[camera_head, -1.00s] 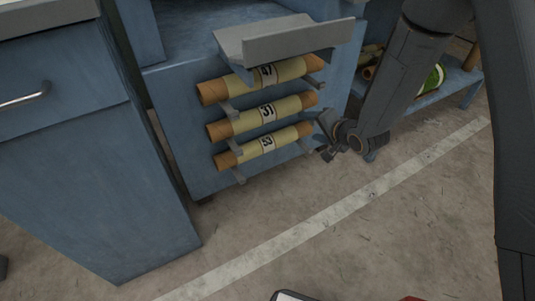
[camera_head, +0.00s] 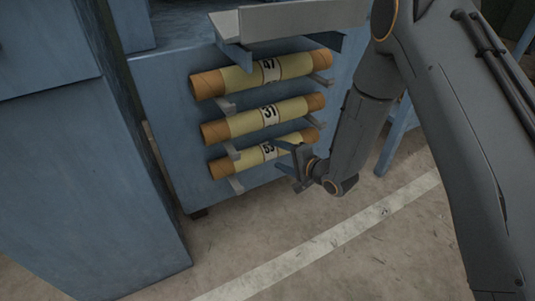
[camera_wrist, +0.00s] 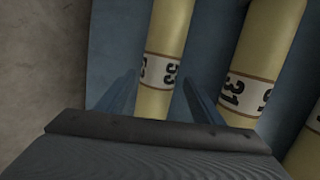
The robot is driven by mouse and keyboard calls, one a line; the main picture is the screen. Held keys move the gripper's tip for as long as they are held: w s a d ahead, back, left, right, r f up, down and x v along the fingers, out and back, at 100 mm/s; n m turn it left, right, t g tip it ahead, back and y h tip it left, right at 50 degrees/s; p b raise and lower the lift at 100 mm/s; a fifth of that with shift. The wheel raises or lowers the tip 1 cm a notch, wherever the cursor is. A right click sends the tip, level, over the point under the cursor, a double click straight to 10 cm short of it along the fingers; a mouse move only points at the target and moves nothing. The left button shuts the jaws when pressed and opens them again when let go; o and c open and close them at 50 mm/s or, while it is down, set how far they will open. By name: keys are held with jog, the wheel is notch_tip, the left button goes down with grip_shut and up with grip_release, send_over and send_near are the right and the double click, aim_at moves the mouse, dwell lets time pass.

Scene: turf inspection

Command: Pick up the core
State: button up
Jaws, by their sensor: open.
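Three cores rest on brackets on the side of a blue cabinet, stacked one above another. Each is a brown tube with a yellow wrap and a white number label. The top core (camera_head: 262,74) reads 47, the middle core (camera_head: 265,118) reads 31, and the bottom core (camera_head: 250,156) reads 53. My gripper (camera_head: 297,163) is open at the right part of the bottom core and hides some of it. In the wrist view the fingers (camera_wrist: 158,98) stand on either side of core 53 (camera_wrist: 165,45), with core 31 (camera_wrist: 262,50) to the right.
A grey shelf (camera_head: 290,20) juts out above the top core. Blue drawers (camera_head: 90,170) stand to the left. The concrete floor (camera_head: 270,235) with a pale painted line (camera_head: 330,240) is clear below the rack. A blue stand (camera_head: 398,135) is partly hidden behind my arm.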

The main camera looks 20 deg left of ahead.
aim_at(272, 153)
jog(key=b+x, duration=0.2)
jog(key=x, duration=0.2)
jog(key=shift+a+f, duration=0.15)
jog(key=shift+a, duration=0.1)
jog(key=c, duration=1.2)
